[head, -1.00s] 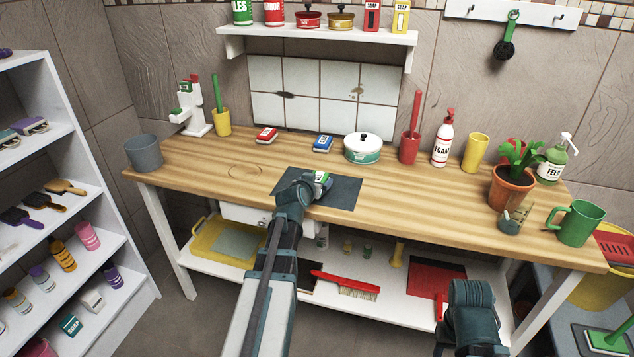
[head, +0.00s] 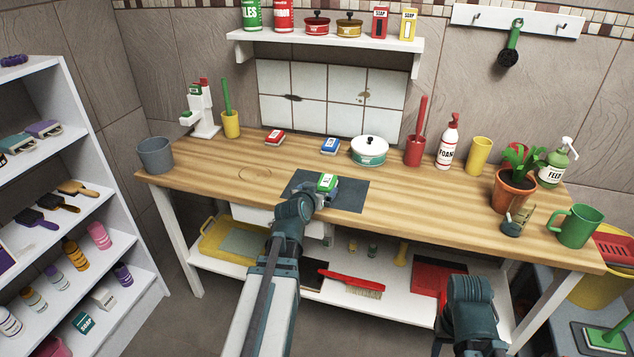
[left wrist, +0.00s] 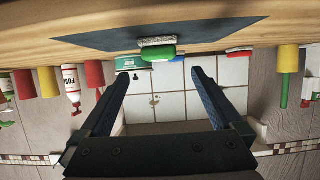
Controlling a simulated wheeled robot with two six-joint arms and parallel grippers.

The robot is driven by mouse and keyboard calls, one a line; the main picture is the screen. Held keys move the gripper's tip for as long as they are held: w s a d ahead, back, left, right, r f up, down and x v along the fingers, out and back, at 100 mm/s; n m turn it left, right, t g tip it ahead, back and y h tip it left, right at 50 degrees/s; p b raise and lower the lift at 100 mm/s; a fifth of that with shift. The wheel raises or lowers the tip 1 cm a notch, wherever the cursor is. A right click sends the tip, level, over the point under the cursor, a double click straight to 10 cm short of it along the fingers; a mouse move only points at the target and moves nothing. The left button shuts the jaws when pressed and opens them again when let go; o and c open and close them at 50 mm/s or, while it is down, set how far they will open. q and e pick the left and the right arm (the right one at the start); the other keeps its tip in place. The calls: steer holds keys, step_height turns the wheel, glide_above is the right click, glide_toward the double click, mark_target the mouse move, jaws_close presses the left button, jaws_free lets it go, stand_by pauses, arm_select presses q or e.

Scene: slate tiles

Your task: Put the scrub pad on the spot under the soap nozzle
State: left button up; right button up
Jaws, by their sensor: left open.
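A scrub pad with a green top and grey underside (head: 327,182) lies on the dark mat (head: 350,196) on the wooden workbench. In the left wrist view, which looks upside down, the pad (left wrist: 158,52) lies in front of my fingers, roughly centred between them. My left gripper (left wrist: 160,75) is open and empty, a little short of the pad. In the head view my wrist hides most of the fingers. A white dispenser with green and red parts (head: 202,112), apparently the soap nozzle, stands at the back left. The spot under it cannot be made out. My right gripper is not visible.
A red pad (head: 275,138), a blue pad (head: 331,146) and a white-lidded pot (head: 369,151) stand behind the mat. A grey bucket (head: 156,155) and yellow cup (head: 231,124) flank the dispenser. A thin ring (head: 255,174) marks bare bench left of the mat.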

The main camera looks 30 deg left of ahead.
arm_select(q)
steer(key=v, duration=0.3)
steer(key=shift+s+d+r+p, duration=0.1)
steer(key=shift+s+p, duration=0.15)
steer(key=shift+p, duration=0.1)
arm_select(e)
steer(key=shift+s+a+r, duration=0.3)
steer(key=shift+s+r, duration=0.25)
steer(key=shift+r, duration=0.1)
